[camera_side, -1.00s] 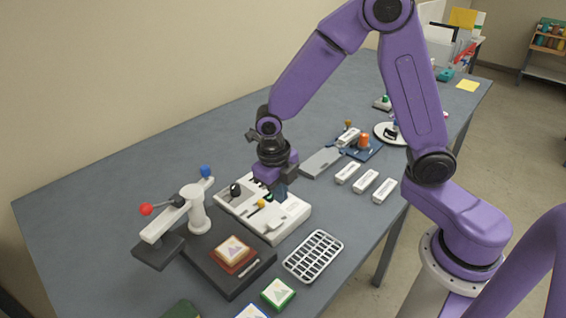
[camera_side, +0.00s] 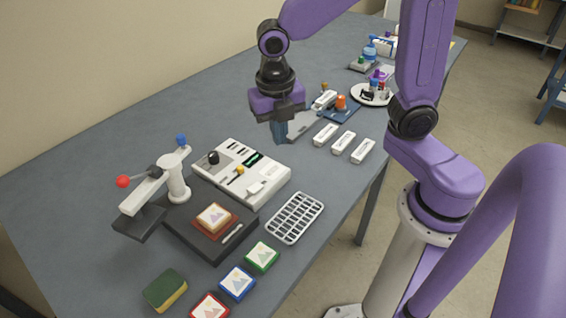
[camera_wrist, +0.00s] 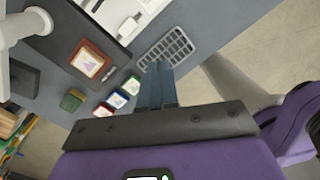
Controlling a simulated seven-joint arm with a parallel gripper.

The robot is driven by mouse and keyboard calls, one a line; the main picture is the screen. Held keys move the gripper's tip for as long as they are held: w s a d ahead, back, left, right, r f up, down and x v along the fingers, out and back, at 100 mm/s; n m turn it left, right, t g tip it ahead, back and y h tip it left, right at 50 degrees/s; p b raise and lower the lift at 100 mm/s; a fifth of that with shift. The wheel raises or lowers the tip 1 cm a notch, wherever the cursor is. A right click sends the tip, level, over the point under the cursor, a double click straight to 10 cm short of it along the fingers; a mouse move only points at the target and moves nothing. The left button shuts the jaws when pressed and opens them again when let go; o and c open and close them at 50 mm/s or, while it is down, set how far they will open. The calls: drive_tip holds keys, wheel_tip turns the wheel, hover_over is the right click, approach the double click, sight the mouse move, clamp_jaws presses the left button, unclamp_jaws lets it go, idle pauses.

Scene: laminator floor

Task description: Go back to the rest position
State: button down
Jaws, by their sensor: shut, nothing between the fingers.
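My gripper (camera_side: 279,132) points down in the side view with its blue fingers together and nothing between them. It hangs above the table, behind and to the right of the white control panel (camera_side: 268,186), and appears clear of it. The panel has a black knob (camera_side: 213,158), a yellow knob and a green-lit slot. In the wrist view the shut fingers (camera_wrist: 157,68) show against the table near the white grid rack (camera_wrist: 167,47).
A press with a red-ended lever (camera_side: 123,181) stands left on a dark base with a framed card (camera_side: 214,217). Several coloured cards and a sponge (camera_side: 165,290) lie in front. White blocks (camera_side: 343,142) and a round plate (camera_side: 372,95) are right. The back-left table is clear.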

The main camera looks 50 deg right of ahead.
drive_tip(key=s+d+m, duration=0.1)
drive_tip(key=s+m, duration=0.7)
drive_tip(key=s+d+m+y, duration=0.1)
drive_tip(key=s+d+m, duration=0.1)
drive_tip(key=s+m, duration=0.6)
drive_tip(key=shift+s+d+r+m+y, duration=0.2)
drive_tip(key=shift+s+d+m+y, duration=0.15)
drive_tip(key=shift+m, duration=0.25)
idle(0.7)
